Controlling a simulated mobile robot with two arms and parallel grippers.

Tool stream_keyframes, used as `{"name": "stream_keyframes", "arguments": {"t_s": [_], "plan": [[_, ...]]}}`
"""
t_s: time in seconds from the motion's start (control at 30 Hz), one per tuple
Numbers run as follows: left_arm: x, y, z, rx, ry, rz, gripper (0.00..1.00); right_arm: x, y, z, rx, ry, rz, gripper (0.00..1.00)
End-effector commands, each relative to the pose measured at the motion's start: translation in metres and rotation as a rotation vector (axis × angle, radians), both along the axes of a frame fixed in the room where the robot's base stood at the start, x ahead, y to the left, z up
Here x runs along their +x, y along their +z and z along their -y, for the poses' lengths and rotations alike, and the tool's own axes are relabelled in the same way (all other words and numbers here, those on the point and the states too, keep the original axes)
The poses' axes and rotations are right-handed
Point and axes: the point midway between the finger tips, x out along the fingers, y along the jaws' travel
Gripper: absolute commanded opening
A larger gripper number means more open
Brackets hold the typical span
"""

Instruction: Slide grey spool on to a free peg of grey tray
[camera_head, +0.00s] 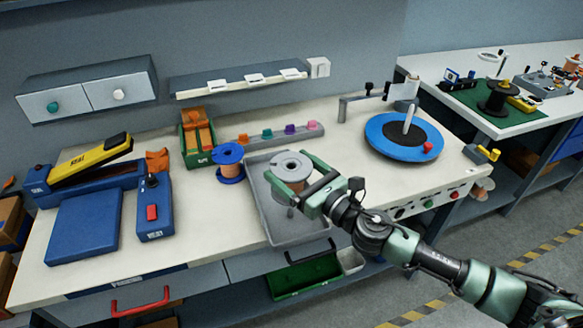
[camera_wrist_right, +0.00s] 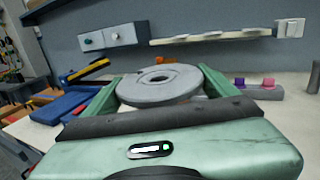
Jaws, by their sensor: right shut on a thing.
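The grey spool (camera_head: 291,166) is held in my right gripper (camera_head: 297,183), whose fingers are shut around it from two sides. In the right wrist view the spool's round grey flange (camera_wrist_right: 158,84) with its dark centre hole lies between the two green fingers (camera_wrist_right: 160,92). The spool looks roughly upright over the grey tray (camera_head: 310,226). The spool and gripper hide part of the tray, so I cannot tell which pegs are free or whether the spool touches one. My left gripper is not in view.
A blue spool with orange winding (camera_head: 229,161) stands just left of the tray. A grey rail with coloured knobs (camera_head: 282,135) lies behind. A blue turntable (camera_head: 388,140) is to the right. A blue control box (camera_head: 154,212) and a yellow-topped sealer (camera_head: 92,157) stand left.

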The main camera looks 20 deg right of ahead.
Motion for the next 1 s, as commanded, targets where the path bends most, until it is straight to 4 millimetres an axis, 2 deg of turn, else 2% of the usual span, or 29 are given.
{"name": "stream_keyframes", "arguments": {"t_s": [0.5, 1.0], "plan": [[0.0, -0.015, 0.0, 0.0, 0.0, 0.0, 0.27, 0.001, -0.015, 0.0, -0.001, 0.0, 0.006, 0.15], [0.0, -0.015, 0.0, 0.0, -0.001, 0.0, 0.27, 0.001, -0.015, 0.0, 0.0, 0.0, 0.005, 0.15]]}}
